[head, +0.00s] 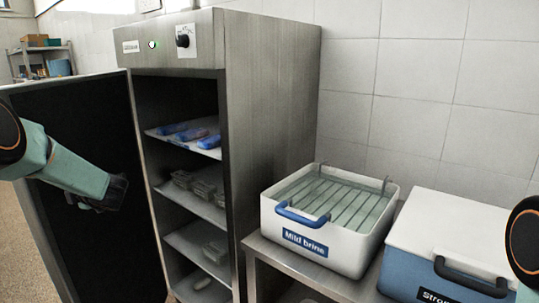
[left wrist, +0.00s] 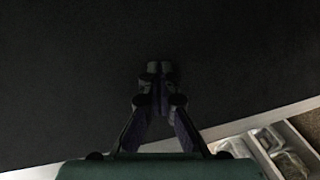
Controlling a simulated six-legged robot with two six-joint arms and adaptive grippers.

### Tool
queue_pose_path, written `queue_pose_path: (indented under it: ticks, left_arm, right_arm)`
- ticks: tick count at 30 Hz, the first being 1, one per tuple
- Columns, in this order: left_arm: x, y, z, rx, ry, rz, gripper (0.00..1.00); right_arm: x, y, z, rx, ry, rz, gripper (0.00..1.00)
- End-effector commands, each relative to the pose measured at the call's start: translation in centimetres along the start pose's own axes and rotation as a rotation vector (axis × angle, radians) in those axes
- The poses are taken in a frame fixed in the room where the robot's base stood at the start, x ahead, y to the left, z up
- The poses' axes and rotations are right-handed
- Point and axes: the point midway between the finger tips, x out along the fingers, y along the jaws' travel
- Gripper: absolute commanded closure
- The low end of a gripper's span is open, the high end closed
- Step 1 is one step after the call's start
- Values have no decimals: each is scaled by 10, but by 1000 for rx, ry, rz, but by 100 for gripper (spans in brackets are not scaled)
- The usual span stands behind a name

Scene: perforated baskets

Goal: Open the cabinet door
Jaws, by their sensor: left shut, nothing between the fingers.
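The steel cabinet (head: 270,90) stands at the centre-left in the head view. Its door (head: 95,245) is swung wide open to the left, with its dark inner face showing. Shelves inside hold blue packs (head: 190,133) and clear packs or containers (head: 205,187). My left gripper (head: 118,188) is in front of the door's inner face. In the left wrist view its fingertips (left wrist: 159,68) are together and empty against the dark panel. I cannot tell whether they touch it. My right gripper is out of view; only part of my right arm shows at the right edge.
A white tub labelled "Mild brine" (head: 310,255) with a wire rack sits on a steel table (head: 262,250) right of the cabinet. A blue lidded box (head: 405,275) stands beside it. A shelf rack (head: 42,48) is far left. Floor is clear at left.

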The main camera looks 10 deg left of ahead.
Motion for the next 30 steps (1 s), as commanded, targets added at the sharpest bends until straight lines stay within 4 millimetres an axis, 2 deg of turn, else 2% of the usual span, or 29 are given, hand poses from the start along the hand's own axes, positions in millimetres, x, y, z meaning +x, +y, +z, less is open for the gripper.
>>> queue_pose_path:
  ticks: [6, 13, 24, 30]
  left_arm:
    - [19, 5, -16, -2, 2, 0, 100]
    - [27, 7, -21, -2, 1, -1, 100]
    - [64, 16, -44, -3, 2, 0, 100]
    - [73, 19, -49, 0, 0, 0, 100]
  right_arm:
    - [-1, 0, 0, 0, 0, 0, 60]
    - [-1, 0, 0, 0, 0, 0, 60]
    - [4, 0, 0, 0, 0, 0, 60]
    - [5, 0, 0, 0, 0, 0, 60]
